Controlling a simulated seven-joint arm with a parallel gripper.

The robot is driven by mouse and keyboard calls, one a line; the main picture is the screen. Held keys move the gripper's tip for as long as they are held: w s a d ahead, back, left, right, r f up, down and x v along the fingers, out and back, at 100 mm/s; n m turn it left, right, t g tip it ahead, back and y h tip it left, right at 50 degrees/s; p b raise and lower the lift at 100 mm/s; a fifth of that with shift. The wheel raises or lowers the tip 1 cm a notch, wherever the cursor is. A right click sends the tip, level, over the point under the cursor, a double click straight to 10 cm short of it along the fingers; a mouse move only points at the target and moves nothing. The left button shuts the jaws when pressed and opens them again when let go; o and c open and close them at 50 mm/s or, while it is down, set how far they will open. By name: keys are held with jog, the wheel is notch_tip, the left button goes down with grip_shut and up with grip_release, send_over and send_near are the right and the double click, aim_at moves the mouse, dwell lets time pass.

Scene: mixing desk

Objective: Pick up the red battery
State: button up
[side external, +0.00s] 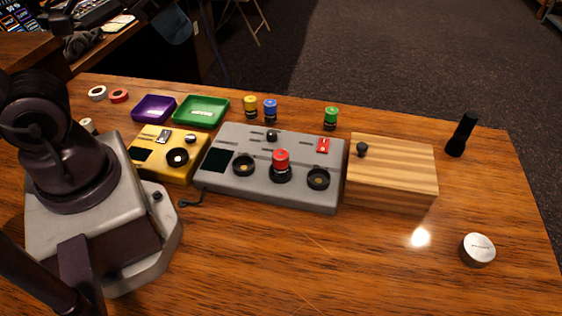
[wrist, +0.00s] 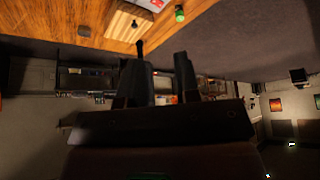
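The red battery (side external: 281,159) stands upright in the middle round socket of the grey mixing console (side external: 222,180) in the side external view. Its dark lower part sits in the socket. I cannot make it out in the wrist view. My gripper (wrist: 160,62) shows in the wrist view as two dark fingers with a gap between them, open and holding nothing. It points out over the room, away from the battery. I cannot make out the fingers in the side external view.
Yellow (side external: 250,106), blue (side external: 270,110) and green (side external: 331,117) batteries stand behind the console. A striped wooden box (side external: 392,180) adjoins its right side, and a yellow unit (side external: 165,160) its left. Purple (side external: 153,108) and green (side external: 201,110) trays lie behind. A black flashlight (side external: 461,135) and round tin (side external: 477,249) stand right. The front desk is clear.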

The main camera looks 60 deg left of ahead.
jog(key=o, duration=0.6)
jog(key=shift+c, duration=0.2)
jog(key=m+g+y, duration=0.2)
jog(key=m+y, duration=1.1)
jog(key=m, duration=0.8)
send_near(278, 153)
jog(key=x, duration=1.1)
jog(key=shift+w+f, duration=0.25)
jog(key=shift+f, duration=0.2)
